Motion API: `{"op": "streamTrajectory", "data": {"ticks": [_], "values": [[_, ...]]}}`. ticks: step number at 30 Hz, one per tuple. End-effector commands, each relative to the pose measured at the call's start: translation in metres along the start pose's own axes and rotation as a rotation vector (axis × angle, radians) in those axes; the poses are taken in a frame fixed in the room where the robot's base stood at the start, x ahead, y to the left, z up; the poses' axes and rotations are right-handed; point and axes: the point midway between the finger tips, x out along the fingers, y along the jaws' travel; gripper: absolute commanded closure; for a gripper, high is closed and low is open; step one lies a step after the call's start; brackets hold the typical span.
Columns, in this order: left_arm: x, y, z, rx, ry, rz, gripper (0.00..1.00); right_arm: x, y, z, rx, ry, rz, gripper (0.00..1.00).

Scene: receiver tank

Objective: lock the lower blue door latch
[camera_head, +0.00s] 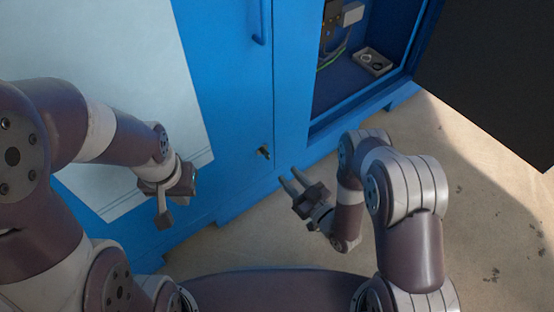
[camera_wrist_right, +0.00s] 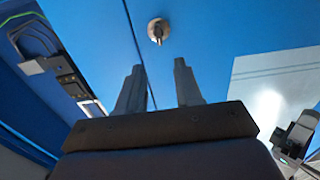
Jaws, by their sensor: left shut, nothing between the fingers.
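The lower blue door latch (camera_head: 263,152) is a small metal turn-handle low on the blue door (camera_head: 228,92), close to the door's right edge. In the right wrist view the latch (camera_wrist_right: 158,30) shows as a round metal disc with a small lever, beyond my fingertips. My right gripper (camera_head: 292,179) is open and empty, below and right of the latch and apart from it; its two spread fingers (camera_wrist_right: 157,70) point toward the door. My left gripper (camera_head: 164,217) is shut and empty, in front of the white panel, left of the latch.
A blue door handle (camera_head: 259,22) is higher up. Right of the door is an open compartment (camera_head: 345,90) with a small tray (camera_head: 372,62) inside. A dark open panel (camera_head: 495,75) stands at the right. The floor (camera_head: 470,210) below is clear.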

Motion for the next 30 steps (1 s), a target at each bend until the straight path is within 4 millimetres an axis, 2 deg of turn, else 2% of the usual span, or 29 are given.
{"op": "streamTrajectory", "data": {"ticks": [1,6,10,15,22,23,24,26,30], "values": [[0.012,0.0,0.002,0.0,0.0,0.0,1.0,0.014,-0.001,0.006,-0.004,0.003,-0.005,0.65],[0.032,0.0,0.004,0.0,-0.001,0.0,1.0,0.058,-0.001,0.006,-0.003,0.002,-0.003,0.65],[0.042,0.0,0.005,0.0,-0.001,0.0,1.0,0.082,0.0,0.005,-0.002,0.001,-0.001,0.65],[0.046,0.0,0.006,0.0,-0.001,0.0,1.0,0.097,0.001,0.002,-0.001,-0.001,0.001,0.65],[0.045,0.0,0.005,0.0,-0.001,0.0,1.0,0.098,0.001,0.0,0.0,-0.003,0.002,0.65],[0.045,0.0,0.005,0.0,-0.001,0.0,1.0,0.098,0.001,0.0,0.0,-0.003,0.002,0.68],[0.045,0.0,0.005,0.0,-0.001,0.0,1.0,0.098,0.001,0.0,0.0,-0.003,0.002,0.81],[0.045,0.0,0.005,0.0,-0.001,0.0,1.0,0.098,0.001,0.001,0.0,-0.003,0.002,1.0],[0.045,0.0,0.005,0.0,-0.001,0.0,1.0,0.097,0.001,0.001,0.0,-0.003,0.001,1.0]]}}
